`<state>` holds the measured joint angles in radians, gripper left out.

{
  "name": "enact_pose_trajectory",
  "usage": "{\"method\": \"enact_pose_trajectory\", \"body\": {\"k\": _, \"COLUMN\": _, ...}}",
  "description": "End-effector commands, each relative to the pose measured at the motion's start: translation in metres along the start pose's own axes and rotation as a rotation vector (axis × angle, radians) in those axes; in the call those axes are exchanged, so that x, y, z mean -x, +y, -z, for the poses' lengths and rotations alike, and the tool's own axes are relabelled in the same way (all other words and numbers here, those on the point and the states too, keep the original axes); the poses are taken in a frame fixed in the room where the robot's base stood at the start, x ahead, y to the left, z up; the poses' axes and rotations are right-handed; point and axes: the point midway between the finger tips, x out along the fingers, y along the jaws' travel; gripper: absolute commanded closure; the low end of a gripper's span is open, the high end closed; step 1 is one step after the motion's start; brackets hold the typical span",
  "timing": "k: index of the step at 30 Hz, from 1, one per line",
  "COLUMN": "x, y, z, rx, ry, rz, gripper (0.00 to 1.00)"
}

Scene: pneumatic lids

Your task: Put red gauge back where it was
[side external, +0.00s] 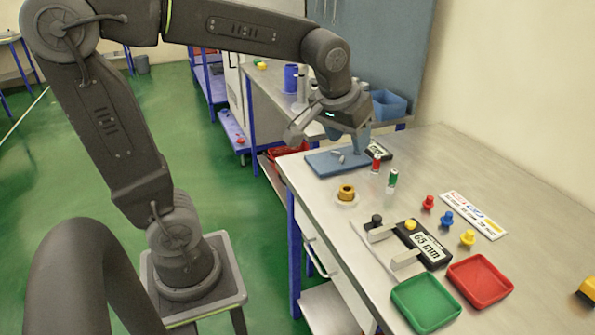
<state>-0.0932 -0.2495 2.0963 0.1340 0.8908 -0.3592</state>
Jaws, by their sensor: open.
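The red gauge (376,163) is a small upright cylinder with a red band, standing at the right edge of the blue plate (318,163). I cannot tell whether it rests on the plate or on the bench. A similar gauge with a green band (392,179) stands upright just in front and to the right of it. My gripper (350,146) is above the blue plate, to the left of the red gauge and a little higher. It is open and appears empty. A small metallic piece (338,156) lies on the plate below it.
A black block with a white label (380,149) is behind the red gauge. A brass nut (346,192), a "65 mm" block (430,248), coloured knobs (446,218), a green tray (425,303) and a red tray (480,282) occupy the bench (530,215). The bench's right side is mostly clear.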

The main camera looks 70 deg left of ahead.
Motion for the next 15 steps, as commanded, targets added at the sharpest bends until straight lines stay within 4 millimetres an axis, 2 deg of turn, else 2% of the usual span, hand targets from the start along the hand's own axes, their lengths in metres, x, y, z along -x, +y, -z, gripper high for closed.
{"method": "enact_pose_trajectory", "body": {"k": 1, "x": 0.013, "y": 0.001, "z": -0.022, "rx": -0.052, "ry": 0.014, "rz": -0.028, "gripper": 0.48}}
{"method": "enact_pose_trajectory", "body": {"k": 6, "x": 0.033, "y": 0.000, "z": -0.086, "rx": -0.222, "ry": 0.043, "rz": -0.102, "gripper": 0.48}}
{"method": "enact_pose_trajectory", "body": {"k": 10, "x": 0.036, "y": -0.002, "z": -0.118, "rx": -0.308, "ry": 0.059, "rz": -0.138, "gripper": 0.48}}
{"method": "enact_pose_trajectory", "body": {"k": 15, "x": 0.037, "y": -0.003, "z": -0.134, "rx": -0.354, "ry": 0.067, "rz": -0.157, "gripper": 0.48}}
